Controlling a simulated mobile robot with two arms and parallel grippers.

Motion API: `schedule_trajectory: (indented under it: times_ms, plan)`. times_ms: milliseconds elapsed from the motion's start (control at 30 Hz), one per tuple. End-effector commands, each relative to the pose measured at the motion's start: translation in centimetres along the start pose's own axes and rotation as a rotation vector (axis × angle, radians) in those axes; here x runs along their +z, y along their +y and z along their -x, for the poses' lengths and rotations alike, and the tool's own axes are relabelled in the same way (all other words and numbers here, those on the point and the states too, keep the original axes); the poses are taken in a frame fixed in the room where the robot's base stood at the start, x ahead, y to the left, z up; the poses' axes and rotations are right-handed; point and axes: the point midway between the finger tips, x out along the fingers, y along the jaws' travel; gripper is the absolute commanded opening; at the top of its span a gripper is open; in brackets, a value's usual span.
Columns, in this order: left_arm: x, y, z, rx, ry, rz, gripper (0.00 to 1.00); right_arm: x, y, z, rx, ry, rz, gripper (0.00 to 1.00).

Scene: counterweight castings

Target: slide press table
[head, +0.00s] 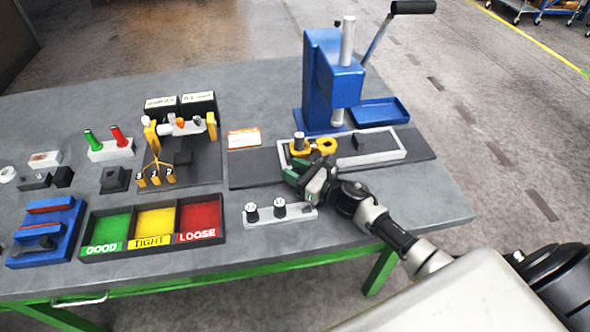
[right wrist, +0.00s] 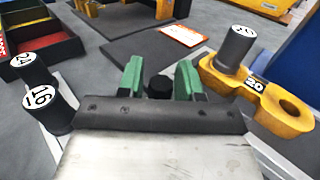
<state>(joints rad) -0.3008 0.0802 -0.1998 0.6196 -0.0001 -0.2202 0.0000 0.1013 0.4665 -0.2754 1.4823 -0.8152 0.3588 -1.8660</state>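The press table is a light-grey rectangular frame (head: 399,152) on a dark base plate (head: 255,178), in front of the blue press (head: 322,85). A yellow two-ring casting (head: 322,146) lies at the frame's left end. It also shows in the right wrist view (right wrist: 285,120), labelled 20, with a dark numbered plug standing in one ring. My right gripper (head: 295,172) is low at the frame's front left corner. In the right wrist view its green fingers (right wrist: 159,80) are apart, with a small black knob (right wrist: 159,88) between them; contact cannot be told. My left gripper is out of view.
Left are the GOOD, TIGHT and LOOSE bins (head: 155,243). An orange-edged card (head: 244,138) lies behind the base plate. The press lever (head: 378,35) rises at the back. The counter's right front is clear.

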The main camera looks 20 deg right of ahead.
Motion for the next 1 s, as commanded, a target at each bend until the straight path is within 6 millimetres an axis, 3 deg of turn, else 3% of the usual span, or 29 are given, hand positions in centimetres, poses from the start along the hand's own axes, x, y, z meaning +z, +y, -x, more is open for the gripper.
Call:
schedule_trajectory:
  times_ms: [267,700,1000]
  plan:
    - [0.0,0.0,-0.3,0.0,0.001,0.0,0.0,-0.2,0.0,0.8,0.0,0.0,0.0,0.35]
    - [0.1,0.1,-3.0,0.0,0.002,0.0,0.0,-0.4,0.1,8.8,0.0,0.003,0.0,0.35]
    - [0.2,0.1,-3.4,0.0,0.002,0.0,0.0,0.0,0.1,10.8,0.001,0.0,0.0,0.35]
